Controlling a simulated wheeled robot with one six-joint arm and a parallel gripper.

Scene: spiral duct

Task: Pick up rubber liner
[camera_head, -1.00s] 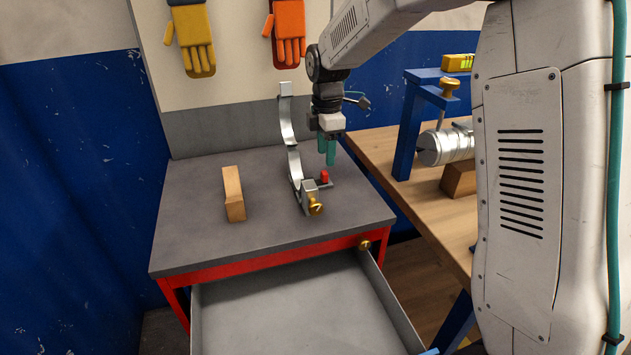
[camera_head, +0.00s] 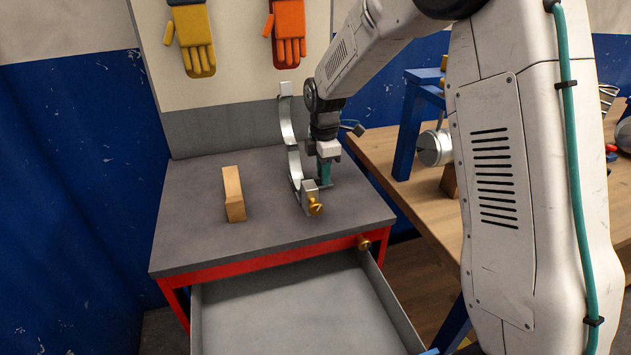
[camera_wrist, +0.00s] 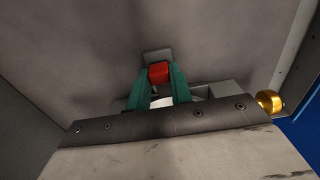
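The rubber liner appears to be the small red block in the wrist view (camera_wrist: 160,72). It stands on a small grey base on the grey bench top. My gripper (camera_wrist: 159,80) points down with its teal fingers on either side of the red block. The fingers look apart, and whether they touch the block is not clear. In the head view my gripper (camera_head: 325,172) is low over the bench, just right of an open curved metal clamp (camera_head: 293,150). The red block is hidden there.
The clamp has a brass knob (camera_head: 315,208) at its front. An open, empty drawer (camera_head: 290,315) extends below. A wooden table (camera_head: 420,205) with a blue frame (camera_head: 408,125) stands right.

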